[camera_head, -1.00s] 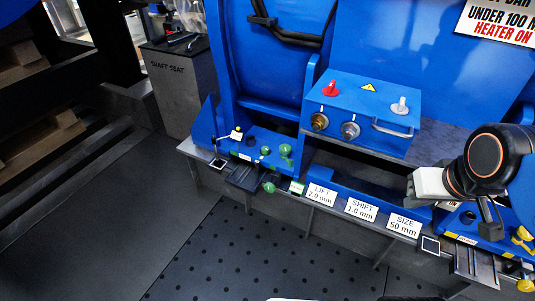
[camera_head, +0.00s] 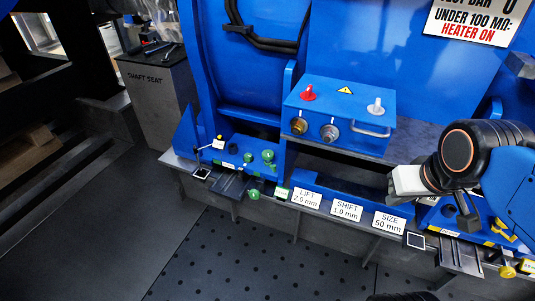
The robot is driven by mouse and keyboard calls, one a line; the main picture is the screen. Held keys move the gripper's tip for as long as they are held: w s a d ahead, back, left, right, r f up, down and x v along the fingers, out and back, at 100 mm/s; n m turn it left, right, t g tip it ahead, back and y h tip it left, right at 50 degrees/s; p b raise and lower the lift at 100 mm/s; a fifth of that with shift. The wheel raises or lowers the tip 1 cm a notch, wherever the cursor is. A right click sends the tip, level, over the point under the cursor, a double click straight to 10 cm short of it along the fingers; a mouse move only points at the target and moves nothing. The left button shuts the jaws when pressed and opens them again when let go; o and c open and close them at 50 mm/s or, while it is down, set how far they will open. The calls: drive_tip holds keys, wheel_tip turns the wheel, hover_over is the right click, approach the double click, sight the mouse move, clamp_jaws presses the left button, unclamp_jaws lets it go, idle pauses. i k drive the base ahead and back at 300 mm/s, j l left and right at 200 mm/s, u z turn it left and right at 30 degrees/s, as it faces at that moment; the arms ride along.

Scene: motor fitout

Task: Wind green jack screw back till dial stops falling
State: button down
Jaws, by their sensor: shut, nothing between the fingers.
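The green jack parts sit on the blue bracket at the left: a green knob (camera_head: 268,156), a smaller green knob (camera_head: 247,157) and a green round head (camera_head: 253,193) at the front edge. I cannot tell for sure which is the jack screw. My gripper (camera_head: 468,222) appears as dark fingers below my wrist at the right, over the yellow-marked bracket. It is shut and empty, far from the green parts. Its fingertips are small and partly unclear.
A blue box (camera_head: 340,115) with red and grey switches stands on the ledge between. White cards (camera_head: 347,210) reading LIFT 2.0 mm, SHIFT 1.0 mm and SIZE 50 mm line the front. A yellow knob (camera_head: 507,271) is at the right. The dark perforated floor (camera_head: 235,255) in front is clear.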

sight(268, 155)
drive_tip(key=i+u, duration=0.1)
drive_tip(key=u, duration=0.8)
drive_tip(key=i+u, duration=0.15)
drive_tip(key=u, duration=0.3)
drive_tip(key=i+z, duration=0.1)
drive_tip(key=i, duration=0.25)
drive_tip(key=l+z, duration=0.1)
drive_tip(key=z, duration=0.15)
drive_tip(key=l, duration=0.15)
drive_tip(key=k, duration=0.05)
